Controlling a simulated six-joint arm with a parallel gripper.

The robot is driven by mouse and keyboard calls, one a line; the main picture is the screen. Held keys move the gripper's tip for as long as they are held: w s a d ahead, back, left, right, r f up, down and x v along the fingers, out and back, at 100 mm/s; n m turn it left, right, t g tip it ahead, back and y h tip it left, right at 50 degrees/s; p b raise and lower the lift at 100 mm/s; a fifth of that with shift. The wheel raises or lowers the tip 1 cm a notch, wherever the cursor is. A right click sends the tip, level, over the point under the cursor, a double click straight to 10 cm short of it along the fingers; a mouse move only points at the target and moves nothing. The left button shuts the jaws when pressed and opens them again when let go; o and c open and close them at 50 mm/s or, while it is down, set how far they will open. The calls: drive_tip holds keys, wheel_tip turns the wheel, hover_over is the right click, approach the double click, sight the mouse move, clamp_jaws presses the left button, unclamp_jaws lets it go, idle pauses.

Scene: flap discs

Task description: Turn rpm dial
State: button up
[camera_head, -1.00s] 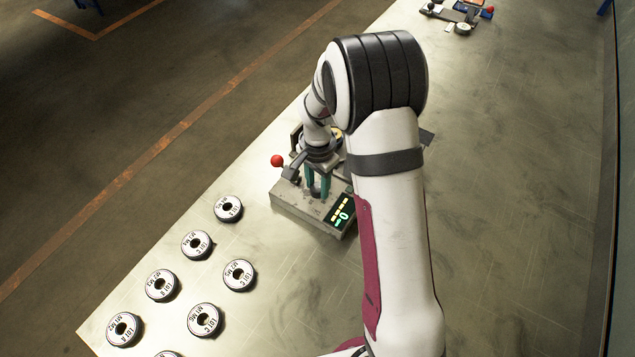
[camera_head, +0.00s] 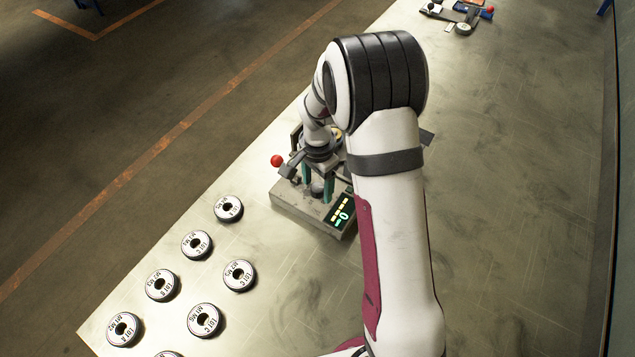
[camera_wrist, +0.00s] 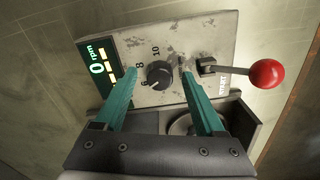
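The rpm dial (camera_wrist: 159,75) is a dark round knob on the worn grey panel of the machine (camera_head: 297,211), with numbers such as 6, 8 and 10 around it. My gripper (camera_wrist: 156,77) is open, with one teal finger on each side of the dial and a visible gap to it on both sides. In the head view my gripper (camera_head: 317,192) points down over the machine's panel. The rpm display (camera_wrist: 97,66) reads 0 in green, with yellow bars beside it.
A lever with a red ball (camera_wrist: 267,73) stands beside the dial, near a START label; the ball also shows in the head view (camera_head: 277,160). Several labelled discs (camera_head: 197,245) lie on the table at left. Table space (camera_head: 510,200) at right is clear.

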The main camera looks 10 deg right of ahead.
sight(318, 188)
wheel_tip(318, 188, up, 16)
idle(0.5)
drive_tip(key=shift+s+f, duration=0.1)
drive_tip(key=s+a+n+y, duration=0.1)
drive_tip(key=s+n, duration=0.2)
drive_tip(key=s, duration=1)
drive_tip(key=s+a+r+n, duration=0.1)
drive_tip(key=s+a+n, duration=0.1)
drive_tip(key=s, duration=1.2)
drive_tip(key=shift+s+a+r+n+y, duration=0.15)
drive_tip(key=shift+a+r+n+y, duration=0.2)
drive_tip(key=shift+n, duration=0.35)
drive_tip(key=shift+d+f, duration=0.15)
